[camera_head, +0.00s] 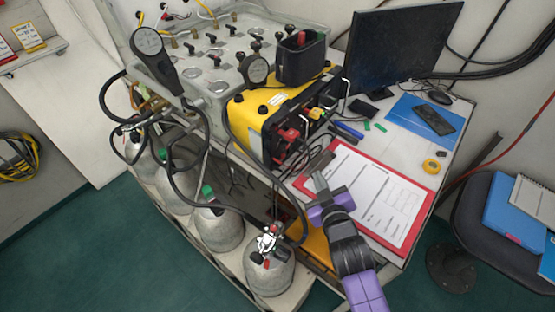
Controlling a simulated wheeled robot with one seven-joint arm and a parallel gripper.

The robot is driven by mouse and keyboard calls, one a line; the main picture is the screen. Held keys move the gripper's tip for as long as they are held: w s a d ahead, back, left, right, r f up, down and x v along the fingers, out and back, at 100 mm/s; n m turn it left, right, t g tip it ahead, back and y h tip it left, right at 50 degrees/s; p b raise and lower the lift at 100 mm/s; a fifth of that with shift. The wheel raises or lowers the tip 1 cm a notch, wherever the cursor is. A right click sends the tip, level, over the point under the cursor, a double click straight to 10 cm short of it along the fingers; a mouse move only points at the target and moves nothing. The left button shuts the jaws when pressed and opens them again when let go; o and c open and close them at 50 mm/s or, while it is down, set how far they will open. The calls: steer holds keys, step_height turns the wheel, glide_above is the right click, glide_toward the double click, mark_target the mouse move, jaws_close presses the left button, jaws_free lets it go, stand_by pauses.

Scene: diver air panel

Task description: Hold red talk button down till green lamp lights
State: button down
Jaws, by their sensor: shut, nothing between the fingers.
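A yellow and black box (262,107), which looks like the talk unit, stands on the bench, its black front facing right. A red part (287,135) shows low on that front; I cannot tell whether it is the talk button. Small green and yellow spots show further along the front, too small to tell if one is a lit lamp. My gripper (319,181) is shut and empty. It appears over the left edge of the red clipboard (347,150), in front of and to the right of the box, apart from the red part.
A monitor (398,47), blue folder (405,112) and yellow tape roll (431,166) are on the right.

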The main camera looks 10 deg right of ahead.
mark_target(283, 156)
steer(key=shift+s+f, duration=0.15)
steer(key=shift+f, duration=0.15)
steer(key=shift+w+a+f+b, duration=0.1)
steer(key=shift+w+a+b, duration=0.2)
steer(key=shift+w+b, duration=0.25)
steer(key=w+a+b, duration=0.3)
steer(key=w+b, duration=0.1)
steer(key=w, duration=0.1)
steer(key=shift+a, duration=0.35)
steer(key=shift+w+a, duration=0.4)
steer(key=shift+w, duration=0.15)
steer(key=shift+b, duration=0.3)
stand_by(1.0)
steer(key=shift+w+a, duration=0.25)
steer(key=shift+w, duration=0.1)
